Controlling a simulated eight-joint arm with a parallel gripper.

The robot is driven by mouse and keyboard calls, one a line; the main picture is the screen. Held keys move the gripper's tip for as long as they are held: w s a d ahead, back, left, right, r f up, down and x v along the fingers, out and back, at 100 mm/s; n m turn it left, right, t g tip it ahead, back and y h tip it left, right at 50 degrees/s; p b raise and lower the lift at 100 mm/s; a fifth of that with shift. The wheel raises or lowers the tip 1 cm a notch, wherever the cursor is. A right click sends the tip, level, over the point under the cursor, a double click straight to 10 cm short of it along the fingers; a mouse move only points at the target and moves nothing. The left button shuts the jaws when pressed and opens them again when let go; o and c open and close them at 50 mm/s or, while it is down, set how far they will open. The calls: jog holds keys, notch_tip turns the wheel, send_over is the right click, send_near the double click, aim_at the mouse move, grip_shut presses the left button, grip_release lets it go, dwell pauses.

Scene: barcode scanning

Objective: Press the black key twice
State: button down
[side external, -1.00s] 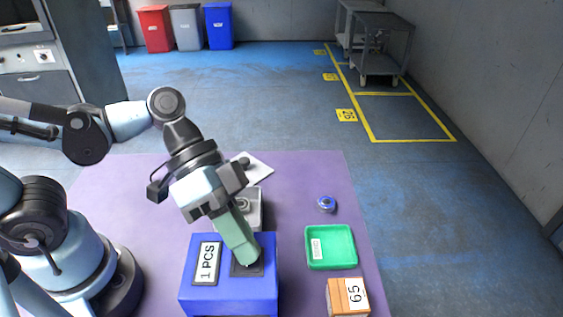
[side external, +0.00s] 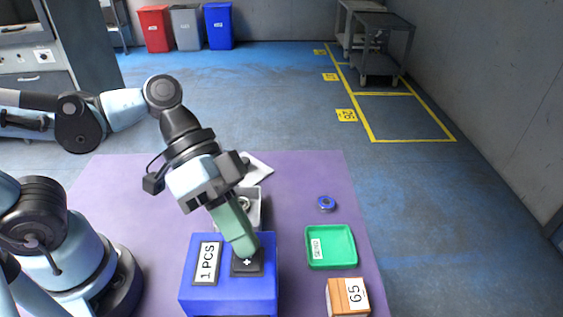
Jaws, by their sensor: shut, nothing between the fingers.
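The black key (side external: 247,267) is a dark square with a white plus mark on top of a blue box (side external: 228,294). A display reading "1 PCS" (side external: 206,264) sits to its left on the same box. My gripper (side external: 246,253) is shut and empty, with its green fingers pointing down at the key. The fingertips are at the key's rear part, just behind the plus mark. I cannot tell whether they touch it or hover slightly above. The fingers hide part of the key's rear edge.
A green tray (side external: 331,262) with a label stands right of the box. A brown box marked "65" (side external: 347,297) is at front right. A small blue ring (side external: 326,204) lies behind the tray. A grey metal container (side external: 254,207) is behind the fingers. The purple table (side external: 140,190) is clear at left.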

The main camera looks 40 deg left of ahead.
jog(key=shift+r, duration=2.5)
dwell(0.8)
notch_tip(320, 180, up, 4)
jog(key=shift+f, duration=0.1)
dwell(0.4)
jog(key=shift+f, duration=4.4)
jog(key=shift+f, duration=0.15)
jog(key=shift+f, duration=0.3)
